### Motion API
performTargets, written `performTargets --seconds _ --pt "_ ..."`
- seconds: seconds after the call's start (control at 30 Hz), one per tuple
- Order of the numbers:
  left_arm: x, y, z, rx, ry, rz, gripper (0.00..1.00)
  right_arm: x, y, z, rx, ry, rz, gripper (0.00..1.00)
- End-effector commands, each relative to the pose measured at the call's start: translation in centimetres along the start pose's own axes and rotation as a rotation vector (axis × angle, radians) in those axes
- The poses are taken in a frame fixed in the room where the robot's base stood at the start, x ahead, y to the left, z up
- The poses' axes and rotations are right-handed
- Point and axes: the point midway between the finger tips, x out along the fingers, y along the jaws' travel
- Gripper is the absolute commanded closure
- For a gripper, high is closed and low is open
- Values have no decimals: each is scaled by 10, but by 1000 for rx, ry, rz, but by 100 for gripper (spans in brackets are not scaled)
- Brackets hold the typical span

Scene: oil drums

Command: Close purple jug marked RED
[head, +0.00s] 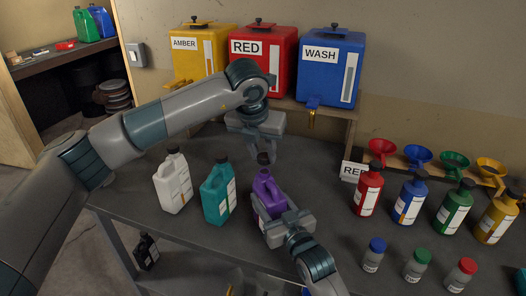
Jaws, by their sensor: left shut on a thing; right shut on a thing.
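The purple jug (266,190) stands upright on the grey workbench, in the middle of the head view. Its label is partly covered and I cannot read it. My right gripper (279,222) is shut on the jug's body from the front right. My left gripper (263,152) points down over the jug's neck and is shut on a dark cap (264,159). The cap is in line with the neck, at or just above its mouth. I cannot tell whether it is seated.
A white jug (174,184) and a teal jug (217,190) stand close on the left. Red (368,190), blue (410,200), green and yellow bottles stand on the right. Small jars (373,255) stand in front of them. AMBER, RED (262,65) and WASH drums stand behind.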

Motion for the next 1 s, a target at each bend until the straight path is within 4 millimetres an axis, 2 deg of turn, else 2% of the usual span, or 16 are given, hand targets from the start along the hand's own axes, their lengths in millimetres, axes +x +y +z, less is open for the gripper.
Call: performTargets --seconds 0.3,0.7,1.0 --pt "1 0 0 0 0 0 92 0 0 1 0 -1 0 92" --pt "16 0 -7 0 0 0 92 0 0 1 0 -1 0 92" --pt "16 0 -7 0 0 0 92 0 0 1 0 -2 0 92"
